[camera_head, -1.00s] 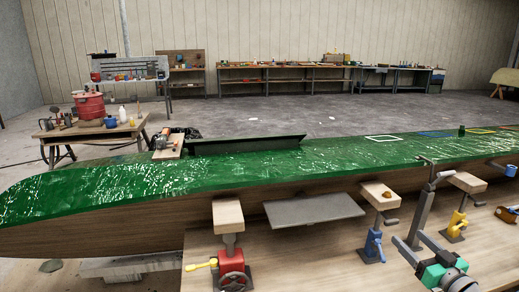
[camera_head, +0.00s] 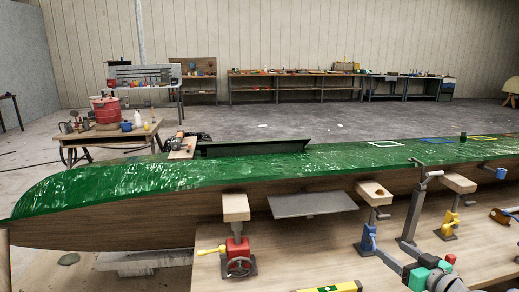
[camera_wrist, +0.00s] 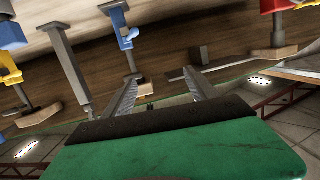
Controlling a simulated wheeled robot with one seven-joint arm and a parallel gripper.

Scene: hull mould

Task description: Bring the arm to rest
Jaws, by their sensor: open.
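My gripper (camera_wrist: 158,88) shows in the wrist view with its two grey fingers standing apart and nothing between them. Its dark strip and green body fill the bottom of that view. In the head view it appears to be the teal and grey part (camera_head: 391,248) at the lower right, low over the near worktop and in front of the hull mould (camera_head: 130,215). The hull has a wood side and a green top.
A red-based clamp (camera_head: 238,257), a blue one (camera_head: 368,237) and a yellow one (camera_head: 449,222) stand along the hull, with a grey post (camera_head: 413,212) near my gripper. A yellow level (camera_head: 340,287) lies on the worktop (camera_head: 300,262). Floor behind the hull is mostly clear.

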